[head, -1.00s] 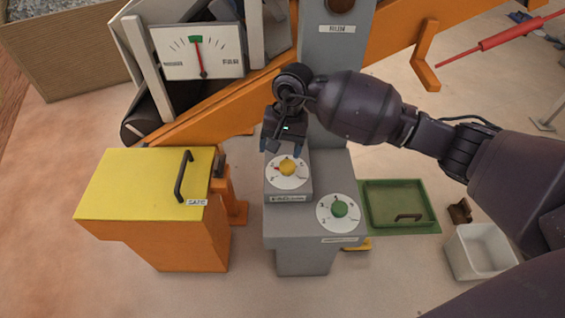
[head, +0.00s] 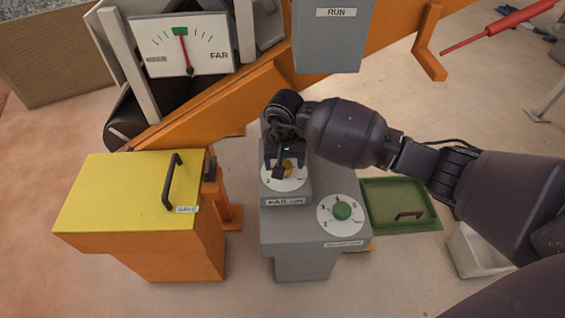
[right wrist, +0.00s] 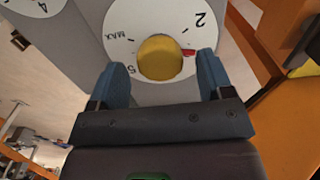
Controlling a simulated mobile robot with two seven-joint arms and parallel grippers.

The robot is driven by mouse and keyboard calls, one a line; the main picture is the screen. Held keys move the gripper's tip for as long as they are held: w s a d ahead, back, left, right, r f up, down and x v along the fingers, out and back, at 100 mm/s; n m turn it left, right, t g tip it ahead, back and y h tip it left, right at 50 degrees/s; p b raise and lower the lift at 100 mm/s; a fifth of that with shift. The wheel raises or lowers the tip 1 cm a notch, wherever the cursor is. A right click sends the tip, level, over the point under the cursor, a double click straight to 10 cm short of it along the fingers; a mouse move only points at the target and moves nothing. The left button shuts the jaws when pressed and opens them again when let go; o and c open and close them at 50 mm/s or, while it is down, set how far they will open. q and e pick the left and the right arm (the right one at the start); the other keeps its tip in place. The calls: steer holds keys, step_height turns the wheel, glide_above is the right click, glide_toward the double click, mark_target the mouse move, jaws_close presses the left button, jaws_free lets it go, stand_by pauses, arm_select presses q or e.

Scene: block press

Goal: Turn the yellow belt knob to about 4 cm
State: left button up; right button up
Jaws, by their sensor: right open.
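The yellow belt knob (head: 288,163) sits in a white dial (head: 273,184) on top of the grey pedestal. In the right wrist view the round yellow knob (right wrist: 160,57) is in plain sight. Its red pointer (right wrist: 188,52) points right, below the printed 2; MAX and 5 are at the left. My right gripper (head: 284,165) is open over the knob and partly hides it in the head view. In the wrist view its two blue fingers (right wrist: 163,75) stand on either side of the knob, with gaps visible. My left gripper is not in view.
A green knob (head: 342,210) on a second dial stands at the lower right of the pedestal. A yellow-lidded orange box (head: 120,190) is to the left. A gauge (head: 182,45) shows its needle at the green mark. A green tray (head: 385,222) lies to the right.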

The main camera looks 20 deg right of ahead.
steer(key=shift+f, duration=0.5)
steer(key=c, duration=0.9)
